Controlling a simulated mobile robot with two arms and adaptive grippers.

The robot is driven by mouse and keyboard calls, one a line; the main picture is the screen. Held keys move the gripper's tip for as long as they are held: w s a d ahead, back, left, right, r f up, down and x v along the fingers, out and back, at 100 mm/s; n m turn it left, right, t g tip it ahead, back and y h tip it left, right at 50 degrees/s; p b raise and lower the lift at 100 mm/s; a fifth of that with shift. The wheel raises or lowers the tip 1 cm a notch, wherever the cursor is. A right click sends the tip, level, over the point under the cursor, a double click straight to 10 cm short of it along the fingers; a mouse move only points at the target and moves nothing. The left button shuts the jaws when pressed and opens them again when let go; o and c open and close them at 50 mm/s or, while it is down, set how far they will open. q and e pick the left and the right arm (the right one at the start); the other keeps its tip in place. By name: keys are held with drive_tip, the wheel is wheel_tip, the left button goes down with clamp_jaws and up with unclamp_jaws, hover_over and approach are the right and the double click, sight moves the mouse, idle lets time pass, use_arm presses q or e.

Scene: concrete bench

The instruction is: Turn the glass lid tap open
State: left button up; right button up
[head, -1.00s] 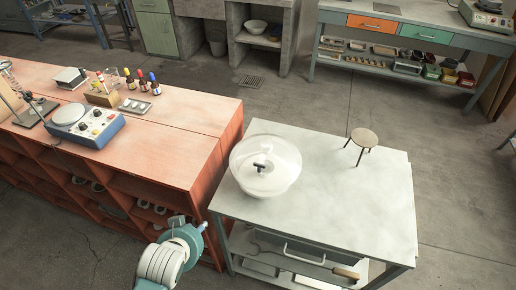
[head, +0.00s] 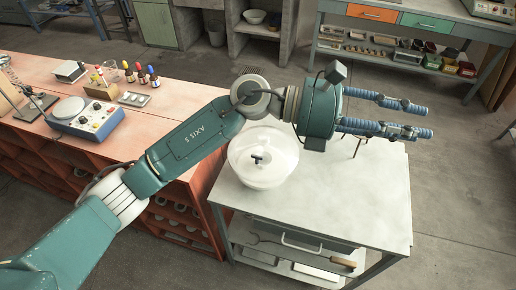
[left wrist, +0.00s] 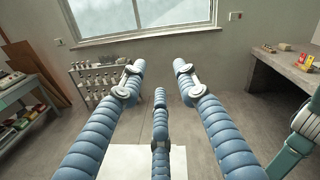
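A round glass vessel with a domed clear lid (head: 278,148) stands on the pale cart top. A small dark tap handle (head: 257,159) sits on a whitish fitting at the lid's centre. My left gripper (head: 428,121) is above the right part of the cart, beyond and right of the vessel, with its blue fingers pointing right. It is open and empty, and touches neither lid nor tap. In the left wrist view its three fingers (left wrist: 159,76) are spread apart with nothing between them; the vessel is out of that view. My right gripper is not in view.
The cart top (head: 340,210) is clear in front. A small round-topped tripod stand is mostly hidden behind my left gripper's fingers. An orange bench (head: 180,105) on the left holds a blue hotplate (head: 88,120) and several dropper bottles. A fork-like tool (head: 300,250) lies on the cart's lower shelf.

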use_arm(q)
wheel_tip(320, 180, down, 7)
drive_tip(key=a+m+y, duration=0.2)
drive_tip(key=m+y, duration=0.1)
drive_tip(key=y, duration=0.2)
drive_tip(key=m+t+y, duration=0.3)
drive_tip(key=t+y, duration=0.1)
drive_tip(key=y, duration=0.8)
hover_over(257, 157)
wheel_tip(257, 157, down, 6)
drive_tip(key=f+p, duration=0.1)
drive_tip(key=f, duration=0.2)
drive_tip(key=f+p, duration=0.1)
drive_tip(key=f, duration=0.2)
drive_tip(key=f+p, duration=0.2)
drive_tip(key=f, duration=0.1)
drive_tip(key=shift+w+f, duration=0.25)
drive_tip(key=shift+w, duration=0.1)
drive_tip(key=shift+f, duration=0.4)
clamp_jaws()
